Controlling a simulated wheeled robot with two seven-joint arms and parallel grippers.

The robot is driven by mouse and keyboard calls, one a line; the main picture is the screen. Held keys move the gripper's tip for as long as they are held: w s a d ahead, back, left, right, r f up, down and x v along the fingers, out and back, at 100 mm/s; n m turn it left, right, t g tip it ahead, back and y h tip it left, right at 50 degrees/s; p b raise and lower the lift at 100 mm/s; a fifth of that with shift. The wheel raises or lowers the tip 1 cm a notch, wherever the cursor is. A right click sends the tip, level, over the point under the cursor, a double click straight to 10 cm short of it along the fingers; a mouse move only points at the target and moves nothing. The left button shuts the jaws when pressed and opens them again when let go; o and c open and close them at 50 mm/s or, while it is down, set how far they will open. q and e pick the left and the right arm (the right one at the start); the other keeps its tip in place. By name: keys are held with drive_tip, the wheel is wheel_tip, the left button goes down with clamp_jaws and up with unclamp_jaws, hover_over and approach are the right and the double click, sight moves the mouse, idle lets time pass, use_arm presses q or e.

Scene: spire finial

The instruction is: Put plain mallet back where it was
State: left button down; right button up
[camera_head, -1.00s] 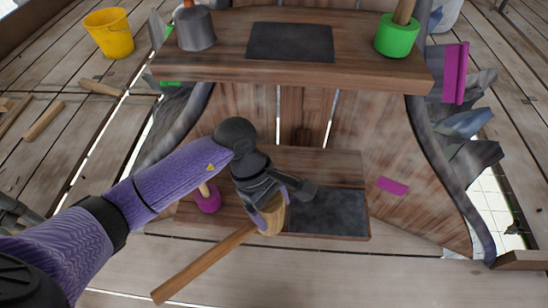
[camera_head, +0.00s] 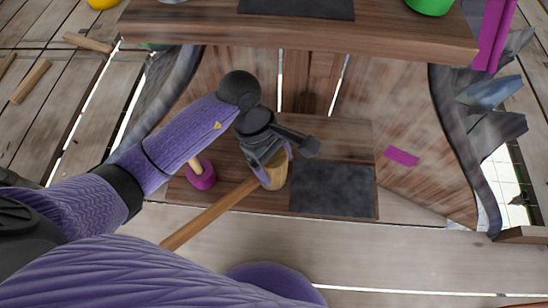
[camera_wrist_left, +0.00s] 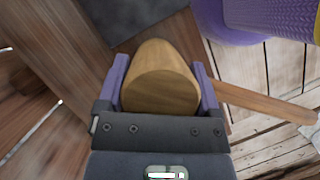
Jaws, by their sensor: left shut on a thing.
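The plain mallet has a pale wooden head (camera_head: 277,172) and a long wooden handle (camera_head: 207,216) slanting to the lower left. My left gripper (camera_head: 268,165) is shut on its head, just left of a dark square pad (camera_head: 334,191) on the lower wooden shelf. In the left wrist view the mallet head (camera_wrist_left: 160,80) sits between the two purple fingers, and its handle (camera_wrist_left: 265,104) runs right. I cannot tell whether the head touches the shelf. My right gripper is not in view.
A magenta-headed mallet (camera_head: 202,173) stands on the lower shelf, left of my gripper. The upper shelf (camera_head: 300,38) overhangs behind, with another dark pad (camera_head: 297,7) and a green object (camera_head: 430,5). A magenta patch (camera_head: 401,156) marks the right panel. The pad beside my gripper is clear.

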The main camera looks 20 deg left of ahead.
use_arm(q)
unclamp_jaws()
drive_tip(key=shift+f, duration=0.1)
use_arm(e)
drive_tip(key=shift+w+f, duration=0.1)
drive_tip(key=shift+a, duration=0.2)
use_arm(q)
drive_tip(key=shift+r+p, duration=0.3)
drive_tip(key=shift+r, duration=0.15)
drive_tip(key=p+v, duration=0.1)
drive_tip(key=v, duration=0.2)
drive_tip(key=shift+w+a+p, duration=0.1)
drive_tip(key=shift+a+p, duration=0.1)
drive_tip(key=shift+p, duration=0.2)
drive_tip(key=w+a+b, duration=0.3)
drive_tip(key=a+b, duration=0.2)
drive_tip(key=a, duration=0.6)
drive_tip(key=shift+w+f, duration=0.2)
drive_tip(key=shift+f, duration=0.1)
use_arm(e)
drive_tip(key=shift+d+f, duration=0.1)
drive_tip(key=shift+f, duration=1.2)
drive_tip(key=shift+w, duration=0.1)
